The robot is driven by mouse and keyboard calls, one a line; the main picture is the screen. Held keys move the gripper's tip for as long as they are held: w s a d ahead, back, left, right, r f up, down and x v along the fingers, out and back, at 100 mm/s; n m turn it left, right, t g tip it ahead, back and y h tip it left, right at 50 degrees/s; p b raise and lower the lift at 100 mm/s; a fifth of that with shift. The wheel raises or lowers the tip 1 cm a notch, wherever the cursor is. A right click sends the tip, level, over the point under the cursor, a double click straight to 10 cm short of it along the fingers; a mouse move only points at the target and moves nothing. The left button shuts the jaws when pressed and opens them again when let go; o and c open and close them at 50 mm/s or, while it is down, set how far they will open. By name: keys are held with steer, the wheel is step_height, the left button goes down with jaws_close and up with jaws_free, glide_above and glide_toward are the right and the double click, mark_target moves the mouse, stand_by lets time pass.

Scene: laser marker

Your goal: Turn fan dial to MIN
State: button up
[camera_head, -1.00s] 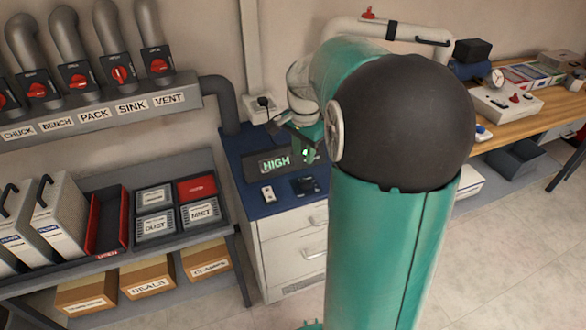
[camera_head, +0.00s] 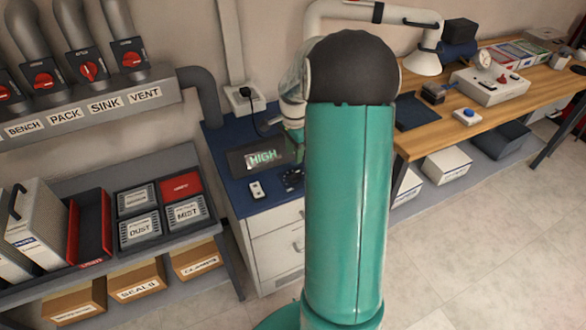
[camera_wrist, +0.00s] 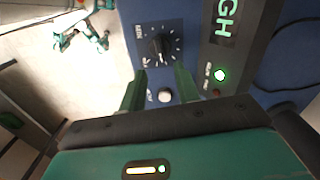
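A small white round button (camera_wrist: 165,96) shows between the fingers. In the head view, the display (camera_head: 263,157) reads "HIGH", and my arm mostly hides my gripper (camera_head: 296,143) beside it.
A green lamp (camera_wrist: 219,75) glows beside the display in the wrist view. A small white device (camera_head: 257,190) lies on the blue cabinet top. A socket with a black cable (camera_head: 245,97) is behind. A shelf rack (camera_head: 150,165) stands left and a wooden bench (camera_head: 455,125) right.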

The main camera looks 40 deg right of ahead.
mark_target(295, 173)
step_height(295, 173, down, 7)
steer(key=shift+s+f, duration=0.15)
steer(key=shift+f, duration=0.4)
jaws_close()
